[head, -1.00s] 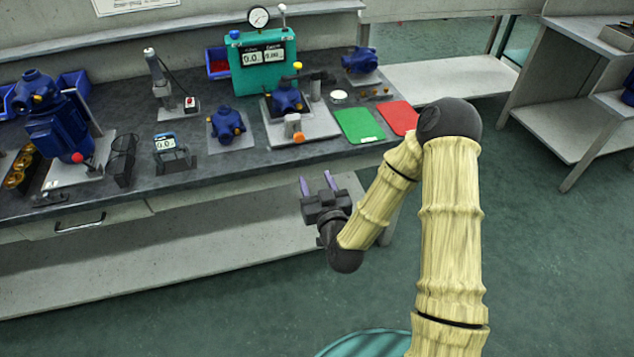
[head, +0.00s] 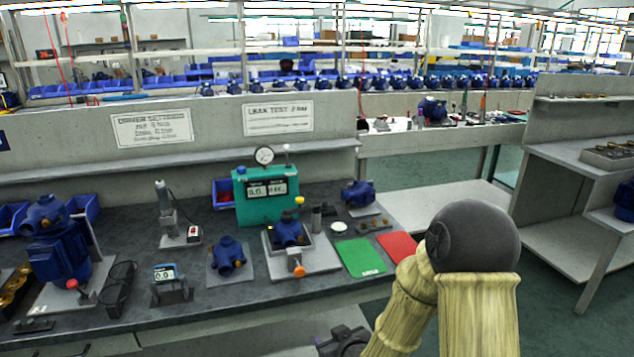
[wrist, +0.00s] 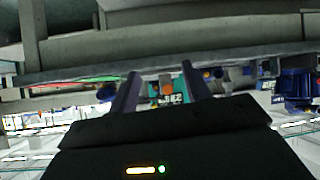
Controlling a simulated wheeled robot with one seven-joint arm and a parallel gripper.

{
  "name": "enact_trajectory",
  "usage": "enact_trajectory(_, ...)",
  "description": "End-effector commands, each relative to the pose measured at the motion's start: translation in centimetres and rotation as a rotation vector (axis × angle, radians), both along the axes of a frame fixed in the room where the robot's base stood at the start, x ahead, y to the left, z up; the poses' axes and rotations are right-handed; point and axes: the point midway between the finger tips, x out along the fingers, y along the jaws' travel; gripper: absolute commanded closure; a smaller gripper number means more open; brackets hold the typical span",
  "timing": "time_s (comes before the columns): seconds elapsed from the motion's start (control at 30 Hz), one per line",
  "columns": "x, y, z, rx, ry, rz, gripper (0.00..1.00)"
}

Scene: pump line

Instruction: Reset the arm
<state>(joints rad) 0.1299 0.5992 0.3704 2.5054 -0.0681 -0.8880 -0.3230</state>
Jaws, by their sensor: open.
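My arm rises at the lower right of the head view, and only a dark part near its wrist shows at the bottom edge. My gripper is out of the head view. In the wrist view my gripper (wrist: 160,92) shows two purple-grey fingers spread apart with nothing between them. The wrist picture is upside down, with the bench edge across it and the teal leak tester (wrist: 184,87) beyond the fingers.
On the bench stand the teal tester (head: 266,203), a blue pump on a fixture (head: 289,234), a green mat (head: 360,257), a red mat (head: 397,247), a large blue pump (head: 58,255) and a small meter (head: 168,284). Floor (head: 430,165) shows beyond the bench's right end.

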Motion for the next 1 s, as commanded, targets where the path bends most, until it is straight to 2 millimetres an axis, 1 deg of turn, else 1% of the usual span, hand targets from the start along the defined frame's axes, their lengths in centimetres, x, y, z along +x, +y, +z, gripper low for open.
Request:
enact_trajectory(0.03,-0.5,-0.8,0.4,-0.024,0.042,-0.012,0.52)
enact_trajectory(0.17,-2.4,-3.1,0.9,-0.073,0.174,-0.061,0.52)
enact_trajectory(0.27,-4.2,-4.9,1.5,-0.1,0.275,-0.113,0.52)
enact_trajectory(0.4,-7.2,-7.5,2.7,-0.123,0.414,-0.201,0.52)
enact_trajectory(0.5,-9.4,-8.9,3.6,-0.126,0.504,-0.262,0.52)
enact_trajectory(0.7,-13.2,-10.7,5.1,-0.117,0.641,-0.359,0.52)
enact_trajectory(0.9,-16.6,-11.8,6.5,-0.096,0.751,-0.438,0.52)
enact_trajectory(1.0,-16.7,-11.8,8.4,-0.097,0.757,-0.438,0.52)
